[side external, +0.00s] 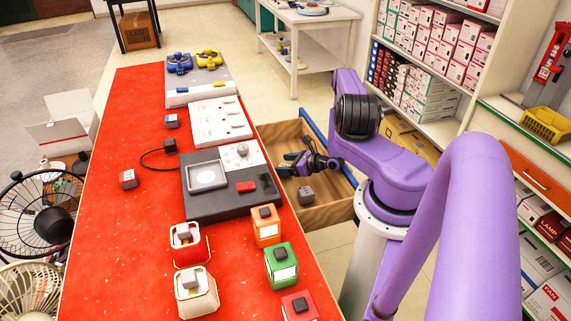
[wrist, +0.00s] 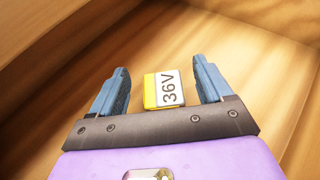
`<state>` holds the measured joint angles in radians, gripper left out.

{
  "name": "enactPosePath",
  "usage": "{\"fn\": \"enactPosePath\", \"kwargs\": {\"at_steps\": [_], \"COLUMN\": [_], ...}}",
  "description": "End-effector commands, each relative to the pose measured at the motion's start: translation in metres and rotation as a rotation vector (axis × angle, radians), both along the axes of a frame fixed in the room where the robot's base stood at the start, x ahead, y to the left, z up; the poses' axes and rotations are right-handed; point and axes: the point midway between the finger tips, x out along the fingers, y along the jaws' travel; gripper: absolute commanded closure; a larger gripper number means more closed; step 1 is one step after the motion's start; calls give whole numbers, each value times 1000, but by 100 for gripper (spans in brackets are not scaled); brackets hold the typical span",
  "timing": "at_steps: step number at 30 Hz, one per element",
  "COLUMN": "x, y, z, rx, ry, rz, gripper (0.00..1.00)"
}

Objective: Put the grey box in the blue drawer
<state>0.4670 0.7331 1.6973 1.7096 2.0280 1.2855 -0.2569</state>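The blue drawer stands open beside the red table. Its blue front edge (side external: 327,146) and wooden inside (side external: 325,212) show in the side view, and bare wood (wrist: 60,85) fills the wrist view. A small grey box (side external: 306,195) is inside the drawer's outline, below my gripper (side external: 291,164). In the wrist view a small box (wrist: 164,90) shows a yellow side and a white "36V" label between my gripper's fingers (wrist: 160,72). The fingers are spread, with a gap on each side of it. I cannot tell whether the box rests on the drawer floor.
The red table (side external: 110,235) left of the drawer holds a black device (side external: 215,205), a white panel (side external: 220,120) and several coloured block holders, including an orange one (side external: 266,232) near the drawer. White shelves (side external: 430,118) with boxes stand behind my arm.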

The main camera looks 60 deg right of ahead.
Motion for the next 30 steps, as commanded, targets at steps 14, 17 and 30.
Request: {"fn": "enactPosePath", "kwargs": {"at_steps": [14, 17, 30], "x": [-2, -22, -28], "y": [-1, -2, 0], "z": [15, 21, 81], "rx": [0, 3, -1], "ry": [0, 2, 0], "rz": [-2, -8, 0], "gripper": [22, 22, 22]}}
